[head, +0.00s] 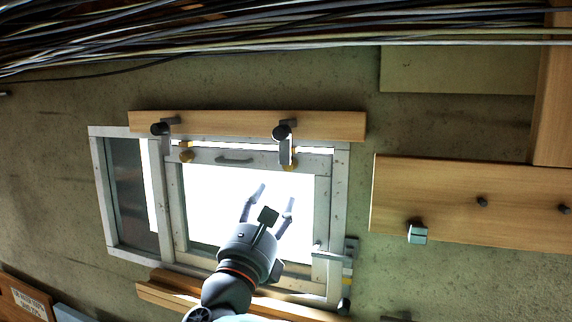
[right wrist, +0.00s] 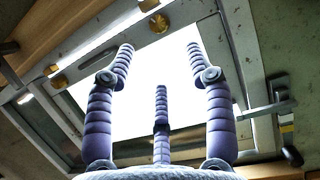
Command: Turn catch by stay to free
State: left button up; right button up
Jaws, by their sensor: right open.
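The white-framed window (head: 322,195) is set in the ceiling with a bright pane. Two catches with dark knobs sit on the wooden strip along its upper edge: a left catch (head: 160,129) and a right catch (head: 284,146). Their pale levers point down over the frame. A pale bar that looks like the stay (head: 331,256) crosses the right side of the frame; it also shows in the right wrist view (right wrist: 266,110). My right gripper (head: 277,195) is open and empty in front of the pane, below the right catch and left of the bar, touching neither. My left gripper is out of view.
Yellow knobs (right wrist: 158,23) sit along the sash's upper edge, near a grey handle (head: 234,160). A bundle of cables (head: 300,35) runs across the top. A wooden board (head: 455,205) with small fittings is at right. Bare ceiling lies between board and window.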

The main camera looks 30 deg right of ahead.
aim_at(287, 170)
jog(key=p+x, duration=0.1)
jog(key=x, duration=0.4)
jog(key=p+x, duration=0.2)
jog(key=x, duration=0.4)
jog(key=shift+w+f, duration=0.1)
jog(key=shift+f, duration=0.1)
jog(key=shift+w+a, duration=0.1)
jog(key=shift+a, duration=0.05)
jog(key=c, duration=1.1)
jog(key=shift+o, duration=0.2)
jog(key=shift+f, duration=0.1)
